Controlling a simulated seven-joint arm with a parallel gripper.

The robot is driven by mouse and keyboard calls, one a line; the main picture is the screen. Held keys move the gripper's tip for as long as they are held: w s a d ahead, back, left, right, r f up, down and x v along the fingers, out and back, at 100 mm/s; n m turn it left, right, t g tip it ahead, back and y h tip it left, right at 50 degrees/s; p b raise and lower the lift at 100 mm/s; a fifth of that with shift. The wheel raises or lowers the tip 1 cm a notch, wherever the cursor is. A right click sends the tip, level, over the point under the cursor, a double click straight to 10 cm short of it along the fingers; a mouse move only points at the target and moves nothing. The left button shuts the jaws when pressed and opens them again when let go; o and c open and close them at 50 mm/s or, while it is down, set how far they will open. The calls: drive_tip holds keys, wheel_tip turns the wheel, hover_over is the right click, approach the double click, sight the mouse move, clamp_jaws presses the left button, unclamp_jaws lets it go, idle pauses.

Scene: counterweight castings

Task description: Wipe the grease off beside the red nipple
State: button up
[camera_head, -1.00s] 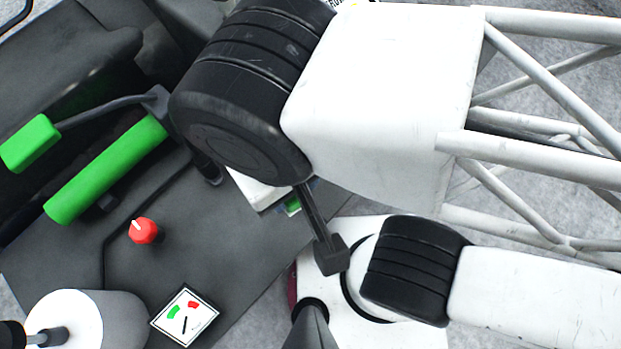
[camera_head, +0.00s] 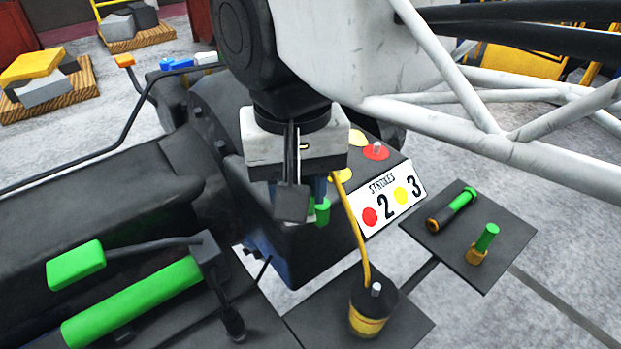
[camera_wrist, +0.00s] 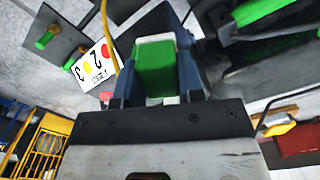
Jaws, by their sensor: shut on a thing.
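My gripper (camera_head: 318,205) is shut on a green block (camera_wrist: 155,68), which sits between its blue fingers in the wrist view. In the head view only a bit of the green block (camera_head: 322,211) shows below the gripper. A red disc with a small metal nipple (camera_head: 376,151) lies on the dark casting (camera_head: 232,120), to the right of my gripper and apart from it. I cannot make out grease beside the red disc.
A white plate marked 2 and 3 (camera_head: 392,200) is on the casting's front. A yellow hose (camera_head: 352,230) rises from a black-and-yellow pot (camera_head: 367,312), close right of my gripper. A dark tray (camera_head: 440,245) holds two green-handled tools. A green lever (camera_head: 76,265) stands at left.

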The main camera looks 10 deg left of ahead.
drive_tip(key=w+d+r+m, duration=0.1)
drive_tip(key=w+r+m, duration=0.15)
drive_tip(key=w, duration=0.95)
drive_tip(key=m, duration=0.2)
hover_over(362, 134)
wheel_tip(362, 134, down, 4)
drive_tip(key=shift+s+r+n, duration=0.15)
drive_tip(key=shift+r+n, duration=0.05)
drive_tip(key=shift+n, duration=0.05)
drive_tip(key=shift+f, duration=0.15)
drive_tip(key=shift+a+f, duration=0.1)
drive_tip(key=shift+f, duration=3.75)
drive_tip(key=shift+s+a+f, duration=0.2)
drive_tip(key=shift+s+a, duration=1.5)
drive_tip(key=shift+s, duration=0.1)
drive_tip(key=shift+c, duration=0.3)
drive_tip(key=shift+w+d, duration=1.85)
drive_tip(key=shift+s+a+r, duration=0.1)
drive_tip(key=shift+s+a, duration=1.6)
wheel_tip(362, 134, up, 8)
